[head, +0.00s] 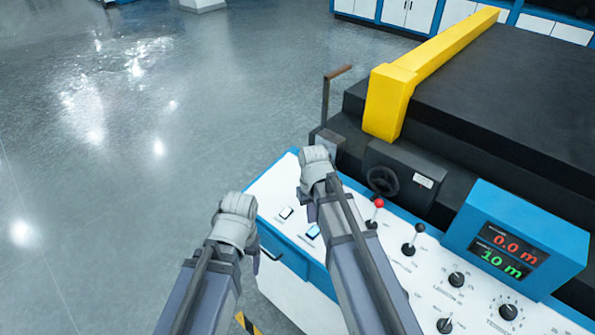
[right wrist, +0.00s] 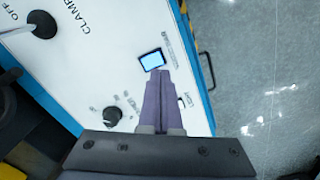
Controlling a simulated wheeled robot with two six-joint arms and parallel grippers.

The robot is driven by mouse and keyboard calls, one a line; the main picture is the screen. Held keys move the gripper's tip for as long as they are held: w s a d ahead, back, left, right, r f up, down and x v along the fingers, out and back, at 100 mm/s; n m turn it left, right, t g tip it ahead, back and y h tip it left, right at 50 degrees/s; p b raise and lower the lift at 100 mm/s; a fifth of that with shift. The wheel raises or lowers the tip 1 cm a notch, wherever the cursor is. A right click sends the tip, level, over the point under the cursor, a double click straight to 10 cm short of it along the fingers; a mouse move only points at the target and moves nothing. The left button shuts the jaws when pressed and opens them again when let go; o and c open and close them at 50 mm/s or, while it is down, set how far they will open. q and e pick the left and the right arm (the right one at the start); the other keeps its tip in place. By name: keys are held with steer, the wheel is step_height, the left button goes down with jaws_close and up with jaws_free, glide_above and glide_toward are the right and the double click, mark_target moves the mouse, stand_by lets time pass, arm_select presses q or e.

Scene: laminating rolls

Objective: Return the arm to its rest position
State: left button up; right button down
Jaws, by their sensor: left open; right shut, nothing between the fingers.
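My right gripper (head: 312,212) hangs over the white control panel (head: 270,200), close to a lit blue button (head: 313,232). In the right wrist view, my right gripper (right wrist: 160,74) has its purple fingers together with nothing between them, tips just beside the lit blue button (right wrist: 152,60). I cannot tell whether they touch it. My left gripper (head: 256,262) is mostly hidden under its wrist, at the panel's left edge; it is open, and nothing is seen in it.
A red-knobbed lever (head: 378,204), a black-knobbed lever (head: 414,237) and dials stand on the panel to the right. A display box (head: 515,240) reads 0.0 m and 10 m. A handwheel (head: 382,180) is behind. Open grey floor (head: 110,150) lies left.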

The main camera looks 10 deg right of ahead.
steer(key=s+a+f+n+h+b, duration=0.1)
steer(key=s+a+f+n+b, duration=0.1)
steer(key=s+a, duration=0.6)
steer(key=s+f+b, duration=0.1)
steer(key=s+f, duration=0.1)
steer(key=s, duration=0.2)
steer(key=shift+s+a, duration=0.35)
